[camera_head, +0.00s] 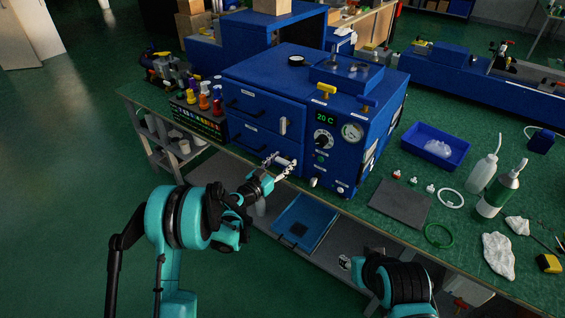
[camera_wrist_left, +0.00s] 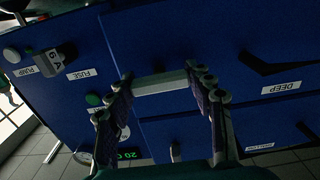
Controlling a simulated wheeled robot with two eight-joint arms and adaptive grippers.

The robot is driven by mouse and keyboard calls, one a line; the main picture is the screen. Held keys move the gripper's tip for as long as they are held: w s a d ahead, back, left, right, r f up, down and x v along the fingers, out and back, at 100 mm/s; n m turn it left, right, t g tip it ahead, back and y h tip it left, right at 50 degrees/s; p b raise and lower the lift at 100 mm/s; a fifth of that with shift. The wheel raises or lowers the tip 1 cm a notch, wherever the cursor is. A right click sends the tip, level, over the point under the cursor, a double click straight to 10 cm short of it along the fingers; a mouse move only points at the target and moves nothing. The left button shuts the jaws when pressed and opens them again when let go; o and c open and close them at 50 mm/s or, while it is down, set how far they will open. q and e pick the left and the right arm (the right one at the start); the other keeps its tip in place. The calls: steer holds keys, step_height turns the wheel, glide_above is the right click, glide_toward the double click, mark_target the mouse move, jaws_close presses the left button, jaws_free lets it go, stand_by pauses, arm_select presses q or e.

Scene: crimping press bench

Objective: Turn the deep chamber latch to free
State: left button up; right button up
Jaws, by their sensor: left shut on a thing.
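The blue press cabinet (camera_head: 262,100) has two chamber fronts, one above the other, with dark handles. The upper front has a pale upright latch (camera_head: 283,126). My left gripper (camera_head: 284,165) is at the lower front, near its right edge. In the left wrist view, labels appear upside down, and the DEEP label (camera_wrist_left: 281,87) is beside a dark handle. A pale latch bar (camera_wrist_left: 160,82) lies between the fingertips of my left gripper (camera_wrist_left: 162,84), roughly parallel to the label text. The gripper is shut on it. The fingers partly hide its ends.
A control panel with a green display (camera_head: 325,117), dial and gauge (camera_head: 352,131) is right of the chamber fronts. A blue bin (camera_head: 435,146), grey mat (camera_head: 399,203) and bottles (camera_head: 498,190) occupy the bench's right side. A blue tray (camera_head: 305,222) is below the bench edge.

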arm_select(q)
steer(key=n+b, duration=0.1)
steer(key=n, duration=0.3)
steer(key=n+b, duration=0.1)
steer(key=n, duration=0.2)
steer(key=shift+n, duration=0.4)
steer(key=n, duration=0.4)
steer(key=shift+n, duration=0.3)
steer(key=n, duration=0.5)
steer(key=shift+w+a, duration=0.1)
steer(key=shift+n, duration=0.3)
steer(key=o, duration=1.2)
steer(key=shift+c, duration=0.2)
